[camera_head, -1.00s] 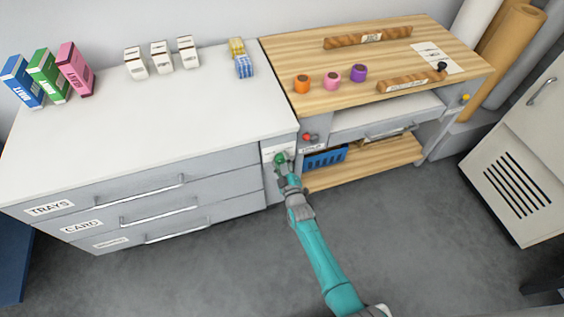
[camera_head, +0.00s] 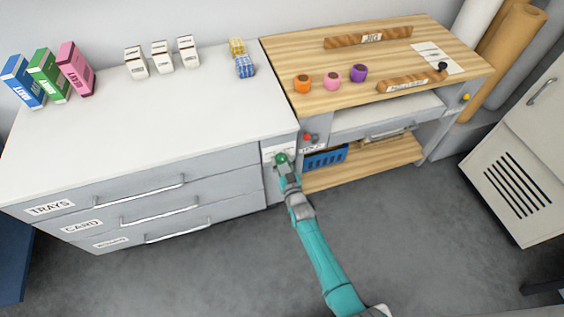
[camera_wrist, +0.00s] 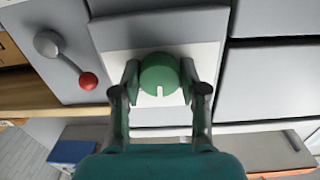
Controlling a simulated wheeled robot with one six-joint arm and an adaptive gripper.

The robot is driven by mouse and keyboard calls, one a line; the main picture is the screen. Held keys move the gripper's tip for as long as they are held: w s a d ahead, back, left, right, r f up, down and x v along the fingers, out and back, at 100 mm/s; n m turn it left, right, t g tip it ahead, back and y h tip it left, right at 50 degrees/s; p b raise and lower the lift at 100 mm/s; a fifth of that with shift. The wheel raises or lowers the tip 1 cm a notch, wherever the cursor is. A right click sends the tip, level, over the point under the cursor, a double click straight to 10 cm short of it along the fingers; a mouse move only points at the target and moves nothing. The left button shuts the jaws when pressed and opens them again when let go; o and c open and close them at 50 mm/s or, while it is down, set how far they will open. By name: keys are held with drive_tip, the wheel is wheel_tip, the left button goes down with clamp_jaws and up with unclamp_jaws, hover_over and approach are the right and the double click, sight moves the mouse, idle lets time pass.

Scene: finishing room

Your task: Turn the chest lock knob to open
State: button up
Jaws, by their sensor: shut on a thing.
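The chest lock knob is a round green knob (camera_wrist: 160,75) with a white pointer mark, on a pale plate (camera_wrist: 203,62) on the grey chest front. In the wrist view the mark points toward the bottom of the picture. My gripper (camera_wrist: 160,80) has one finger on each side of the knob and is shut on it. In the head view my gripper (camera_head: 283,163) is at the chest's right end, and the green knob shows at its tip. The grey chest (camera_head: 225,170) has several drawers with bar handles, all shut. The plate's writing is too small to read.
A lever with a red ball (camera_wrist: 88,81) is beside the plate, on the wooden workbench (camera_head: 283,62). A blue crate (camera_head: 326,158) sits on the bench's lower shelf. Boxes stand on the chest's white top (camera_head: 150,110). The grey floor (camera_head: 420,230) in front is clear.

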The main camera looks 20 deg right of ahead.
drive_tip(key=m, duration=0.4)
drive_tip(key=shift+m, duration=2)
drive_tip(key=o, duration=1.1)
drive_tip(key=shift+o, duration=0.2)
drive_tip(key=s, duration=1.2)
drive_tip(key=shift+r, duration=0.25)
